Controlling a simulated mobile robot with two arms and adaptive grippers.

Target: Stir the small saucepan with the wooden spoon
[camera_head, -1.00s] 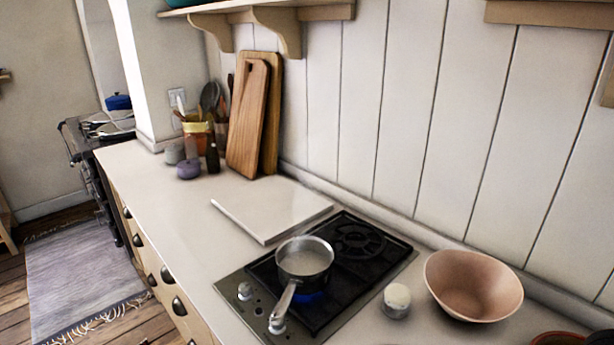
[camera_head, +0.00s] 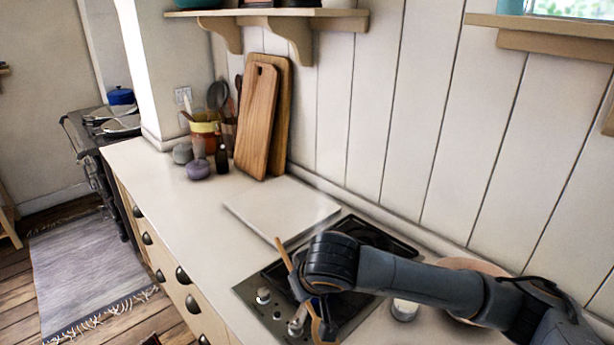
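My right arm reaches in from the right across the hob, its wrist over the place of the small saucepan. My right gripper (camera_head: 322,322) points down near the hob's front edge, its fingertips partly hidden. It appears shut on the wooden spoon (camera_head: 286,258), a thin tilted stick rising to the upper left beside the wrist. The small saucepan's body is hidden behind my wrist; only part of its metal handle (camera_head: 299,314) seems to show. I cannot tell whether the spoon touches the pan. My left gripper is not in view.
The black hob (camera_head: 382,236) is partly covered by my arm. A white board (camera_head: 280,209) lies behind it. A small lidded jar (camera_head: 404,309) and a pinkish bowl (camera_head: 470,265) are partly hidden by the arm. Cutting boards (camera_head: 258,120) lean on the wall.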

